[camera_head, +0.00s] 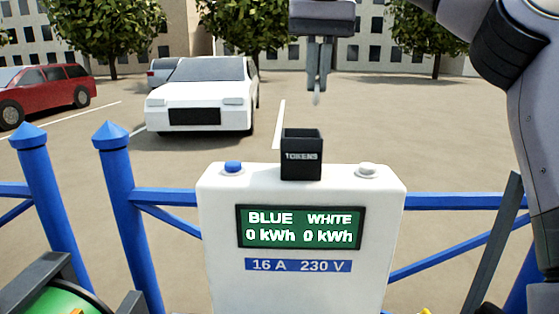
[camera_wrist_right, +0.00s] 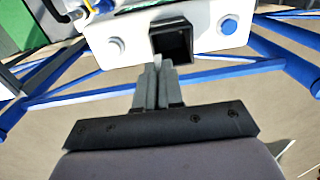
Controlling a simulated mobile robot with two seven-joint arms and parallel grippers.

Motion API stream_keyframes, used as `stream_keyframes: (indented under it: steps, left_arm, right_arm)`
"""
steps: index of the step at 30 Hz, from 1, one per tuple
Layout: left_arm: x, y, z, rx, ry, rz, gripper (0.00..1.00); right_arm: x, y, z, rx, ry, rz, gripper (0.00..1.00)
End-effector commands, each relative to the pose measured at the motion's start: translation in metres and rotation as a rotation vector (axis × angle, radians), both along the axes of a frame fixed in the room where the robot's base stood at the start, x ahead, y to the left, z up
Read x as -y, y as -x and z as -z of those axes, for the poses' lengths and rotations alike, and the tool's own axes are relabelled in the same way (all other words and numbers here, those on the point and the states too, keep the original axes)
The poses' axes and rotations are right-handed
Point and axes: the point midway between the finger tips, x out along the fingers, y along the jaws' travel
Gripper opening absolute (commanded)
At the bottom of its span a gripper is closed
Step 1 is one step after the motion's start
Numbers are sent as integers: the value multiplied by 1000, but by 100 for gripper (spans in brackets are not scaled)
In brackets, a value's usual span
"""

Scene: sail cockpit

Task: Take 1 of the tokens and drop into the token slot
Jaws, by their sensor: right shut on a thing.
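The token slot is a black open-topped box (camera_head: 301,168) marked "TOKENS" on top of the white charging post (camera_head: 220,200). My right gripper (camera_head: 317,86) hangs above and slightly right of the box, pointing down. It is shut on a small grey token (camera_head: 317,99), whose lower end shows between the fingertips, apart from the box. In the right wrist view the gripper (camera_wrist_right: 157,80) and token (camera_wrist_right: 157,62) appear just below the box's dark opening (camera_wrist_right: 175,45). Most of the token is hidden by the fingers. My left gripper is out of view.
A blue button (camera_head: 232,167) and a white button (camera_head: 367,170) flank the box. The post's screen (camera_head: 300,228) reads 0 kWh for both. Blue railings (camera_head: 130,220) run on both sides. A green round object (camera_head: 50,300) is at lower left. Cars stand far behind.

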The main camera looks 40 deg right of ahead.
Motion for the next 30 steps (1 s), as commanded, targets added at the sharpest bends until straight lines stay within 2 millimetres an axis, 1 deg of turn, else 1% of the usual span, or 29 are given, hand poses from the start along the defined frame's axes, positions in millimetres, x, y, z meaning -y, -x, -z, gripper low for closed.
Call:
stream_keyframes:
  steps: [4, 8, 14, 18, 24, 30]
  left_arm:
    - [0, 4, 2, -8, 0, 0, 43]
    - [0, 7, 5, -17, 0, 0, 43]
    - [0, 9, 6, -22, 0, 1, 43]
    - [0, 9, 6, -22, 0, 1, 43]
    - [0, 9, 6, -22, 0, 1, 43]
    - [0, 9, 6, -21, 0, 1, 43]
  right_arm:
    - [0, 1, -1, -1, -1, 2, 0]
    - [0, 1, 5, -6, -2, 0, 0]
    - [1, 1, 20, -2, -3, 0, 0]
    - [0, 0, 35, -5, -3, -2, 0]
    - [0, 1, 52, -4, -1, 0, 0]
    - [0, 1, 58, 0, 0, 2, 0]
